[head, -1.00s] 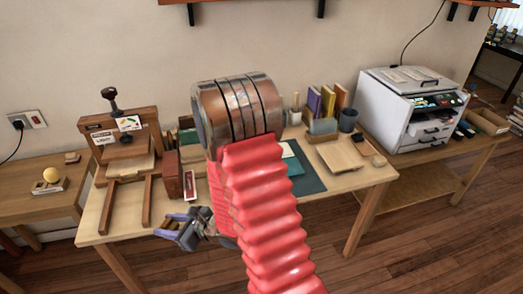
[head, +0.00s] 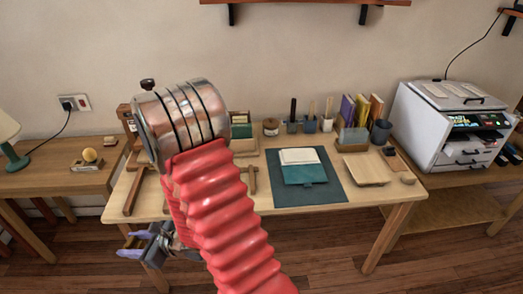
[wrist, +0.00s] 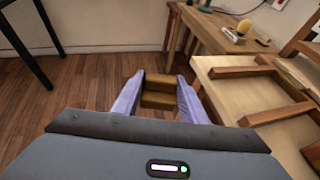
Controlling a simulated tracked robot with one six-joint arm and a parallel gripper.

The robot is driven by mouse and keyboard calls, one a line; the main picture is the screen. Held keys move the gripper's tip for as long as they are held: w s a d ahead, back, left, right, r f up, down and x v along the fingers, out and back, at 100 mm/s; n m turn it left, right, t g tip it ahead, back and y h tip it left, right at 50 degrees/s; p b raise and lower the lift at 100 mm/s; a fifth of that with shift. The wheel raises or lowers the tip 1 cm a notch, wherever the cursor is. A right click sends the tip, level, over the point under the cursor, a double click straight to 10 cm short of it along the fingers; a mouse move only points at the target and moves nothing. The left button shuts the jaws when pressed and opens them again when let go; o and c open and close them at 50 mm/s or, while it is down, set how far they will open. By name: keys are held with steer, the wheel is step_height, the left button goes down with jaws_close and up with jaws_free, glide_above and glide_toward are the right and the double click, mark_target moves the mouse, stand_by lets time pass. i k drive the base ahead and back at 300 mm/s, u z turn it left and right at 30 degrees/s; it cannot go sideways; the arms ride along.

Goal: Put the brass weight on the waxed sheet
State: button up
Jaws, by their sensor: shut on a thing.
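My gripper (wrist: 158,98) is shut on a brass-coloured block, the brass weight (wrist: 160,84), between its purple fingers. In the wrist view it hangs over the wooden floor, left of the workbench. In the head view my gripper (head: 130,245) is at the bench's front left, below the top; the weight cannot be made out there. A pale sheet (head: 299,156) lies on a teal folder or book (head: 305,174) on a dark mat (head: 331,189) at mid-bench. I take the pale sheet as the waxed sheet, but cannot be sure.
A wooden press frame (head: 128,195) stands on the workbench's left, partly hidden by my arm. Pots with tools (head: 310,124), upright books (head: 361,111) and a wooden board (head: 367,170) line the back and right. The mat's front part is clear.

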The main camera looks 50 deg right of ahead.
mark_target(299, 155)
steer(key=u, duration=0.15)
steer(key=k, duration=0.7)
steer(key=z, duration=2.35)
steer(key=k, duration=0.1)
steer(key=u, duration=1.3)
steer(key=i, duration=1)
steer(key=z, duration=0.05)
